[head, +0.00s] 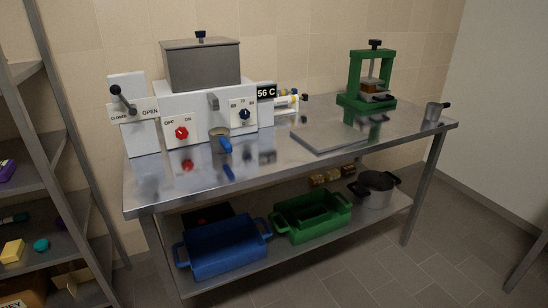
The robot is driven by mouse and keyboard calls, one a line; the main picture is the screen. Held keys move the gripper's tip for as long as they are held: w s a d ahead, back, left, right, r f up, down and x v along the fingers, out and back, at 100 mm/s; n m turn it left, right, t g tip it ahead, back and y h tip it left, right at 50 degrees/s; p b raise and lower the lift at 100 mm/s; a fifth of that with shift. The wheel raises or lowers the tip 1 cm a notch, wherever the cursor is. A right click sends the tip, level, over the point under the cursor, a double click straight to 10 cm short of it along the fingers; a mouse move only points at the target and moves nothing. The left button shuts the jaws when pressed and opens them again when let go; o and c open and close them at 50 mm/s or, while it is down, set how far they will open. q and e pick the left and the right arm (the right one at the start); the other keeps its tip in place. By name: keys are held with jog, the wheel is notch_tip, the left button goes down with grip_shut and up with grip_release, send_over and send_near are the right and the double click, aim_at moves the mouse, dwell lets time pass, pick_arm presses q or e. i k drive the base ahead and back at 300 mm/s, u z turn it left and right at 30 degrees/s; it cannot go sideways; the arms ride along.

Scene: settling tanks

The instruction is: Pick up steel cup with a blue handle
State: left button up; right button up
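The steel cup with a blue handle (220,141) stands upright on the steel table (270,165), in front of the white machine and below its small grey spout. Its blue handle points toward me and slightly right. Neither of my grippers shows in the head view, and nothing touches the cup except the table.
The white machine (207,105) stands behind the cup. Blue (225,250) and green (313,216) crates sit on the lower shelf. Shelving (30,190) stands at left.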

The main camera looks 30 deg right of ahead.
aim_at(219, 137)
jog(key=z, duration=0.35)
jog(key=k, duration=0.65)
jog(key=u, duration=1.1)
jog(key=i, duration=1.95)
jog(key=z, duration=0.65)
